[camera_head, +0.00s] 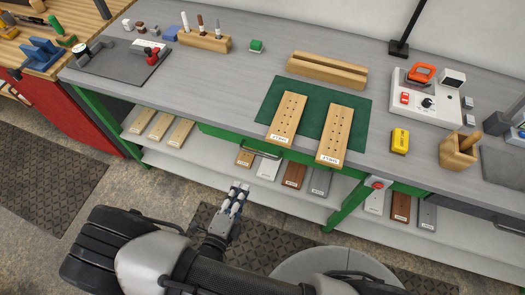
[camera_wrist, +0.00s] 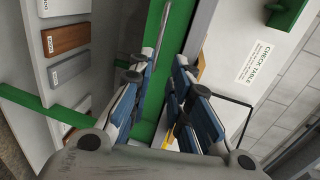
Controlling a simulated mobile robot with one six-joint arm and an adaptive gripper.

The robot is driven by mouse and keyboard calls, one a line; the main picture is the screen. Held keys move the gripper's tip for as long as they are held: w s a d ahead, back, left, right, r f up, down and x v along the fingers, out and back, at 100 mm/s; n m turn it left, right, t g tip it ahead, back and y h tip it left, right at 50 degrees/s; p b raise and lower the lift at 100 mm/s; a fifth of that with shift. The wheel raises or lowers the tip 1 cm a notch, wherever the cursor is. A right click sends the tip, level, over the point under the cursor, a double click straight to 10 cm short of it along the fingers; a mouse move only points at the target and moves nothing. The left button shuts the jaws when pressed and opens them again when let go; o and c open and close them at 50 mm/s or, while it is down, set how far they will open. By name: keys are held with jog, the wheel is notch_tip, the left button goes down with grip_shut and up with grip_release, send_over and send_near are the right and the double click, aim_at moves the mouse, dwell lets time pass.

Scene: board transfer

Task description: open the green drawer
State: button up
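The green drawer (camera_head: 222,136) is a long green front under the bench's front edge, with a dark bar handle (camera_head: 262,153). It looks shut. My gripper (camera_head: 240,187) is in front of and below the handle in the head view, apart from it. In the wrist view my gripper (camera_wrist: 164,57) is open, with blue and white fingers spread and nothing held. The green front (camera_wrist: 178,40) shows between and beyond the fingertips. A thin grey bar (camera_wrist: 161,30), likely the handle, runs along it just ahead of the left finger.
Two drilled wooden boards (camera_head: 287,117) (camera_head: 335,135) lie on a green mat (camera_head: 262,104) above the drawer. Sample boards (camera_head: 294,176) lie on the lower shelf. A green diagonal leg (camera_head: 347,207) stands right of the drawer. The floor before the bench is clear apart from mats.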

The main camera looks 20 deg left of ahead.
aim_at(258, 153)
jog(key=b+x, duration=0.3)
jog(key=x, duration=1.4)
jog(key=shift+d+b, duration=0.1)
jog(key=shift+b, duration=0.2)
jog(key=shift+c, duration=0.4)
grip_shut()
